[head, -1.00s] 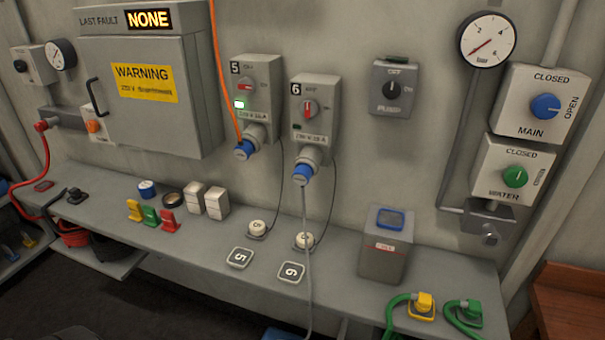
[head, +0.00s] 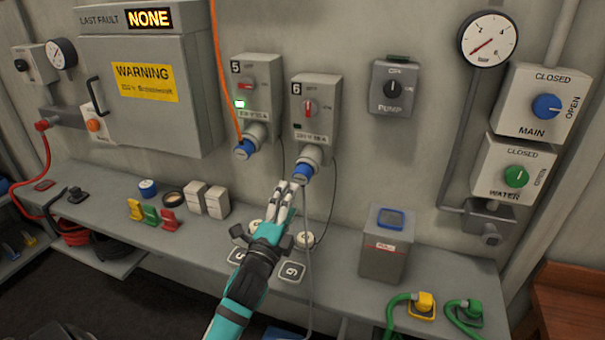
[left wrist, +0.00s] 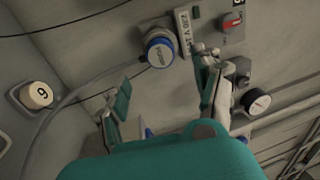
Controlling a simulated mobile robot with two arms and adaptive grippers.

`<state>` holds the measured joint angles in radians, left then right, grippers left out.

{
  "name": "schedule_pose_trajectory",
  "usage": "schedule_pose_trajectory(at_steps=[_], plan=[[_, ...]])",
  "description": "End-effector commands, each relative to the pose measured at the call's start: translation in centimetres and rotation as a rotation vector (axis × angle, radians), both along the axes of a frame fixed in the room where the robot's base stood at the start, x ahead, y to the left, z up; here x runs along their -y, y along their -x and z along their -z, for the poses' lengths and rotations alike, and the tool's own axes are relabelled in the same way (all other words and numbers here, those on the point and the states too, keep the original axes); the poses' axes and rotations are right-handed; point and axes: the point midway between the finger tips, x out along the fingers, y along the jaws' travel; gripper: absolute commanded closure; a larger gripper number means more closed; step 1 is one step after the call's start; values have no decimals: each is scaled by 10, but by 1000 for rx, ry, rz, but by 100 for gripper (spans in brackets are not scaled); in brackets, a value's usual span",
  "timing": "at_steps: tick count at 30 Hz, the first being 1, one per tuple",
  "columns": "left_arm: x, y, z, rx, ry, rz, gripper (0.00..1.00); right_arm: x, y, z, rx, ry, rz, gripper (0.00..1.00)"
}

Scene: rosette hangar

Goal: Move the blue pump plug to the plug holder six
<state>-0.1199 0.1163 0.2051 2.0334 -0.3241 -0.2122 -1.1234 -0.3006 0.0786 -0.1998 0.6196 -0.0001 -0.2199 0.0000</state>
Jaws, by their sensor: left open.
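The blue pump plug (head: 301,172) sits in the underside of the grey socket box marked 6 (head: 314,118), its grey cable hanging down. It also shows in the left wrist view (left wrist: 160,52), lettering on its face. The round cream holder marked 6 (left wrist: 36,95) is at the left there; in the head view that holder (head: 305,240) stands on the bench behind plate 6 (head: 291,271), partly beside my arm. My left gripper (head: 290,187) is open and empty, just below the plug; in the left wrist view its fingers (left wrist: 163,75) are apart, short of it. My right gripper is out of view.
Socket box 5 (head: 257,95) with another blue plug (head: 244,150) and an orange cable stands left. My forearm partly covers plate 5 (head: 237,256). A grey box with a blue top (head: 387,250) is to the right. Cables hang by the sockets.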

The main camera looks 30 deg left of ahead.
Motion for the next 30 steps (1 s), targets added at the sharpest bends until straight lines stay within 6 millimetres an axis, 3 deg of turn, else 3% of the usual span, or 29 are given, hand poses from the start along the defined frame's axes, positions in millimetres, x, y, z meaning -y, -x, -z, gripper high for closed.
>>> schedule_pose_trajectory(at_steps=[14,30], plan=[[-2,-7,-1,1,-4,-1,33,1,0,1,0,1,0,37],[-18,-74,-14,1,-4,0,33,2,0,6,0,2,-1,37]])
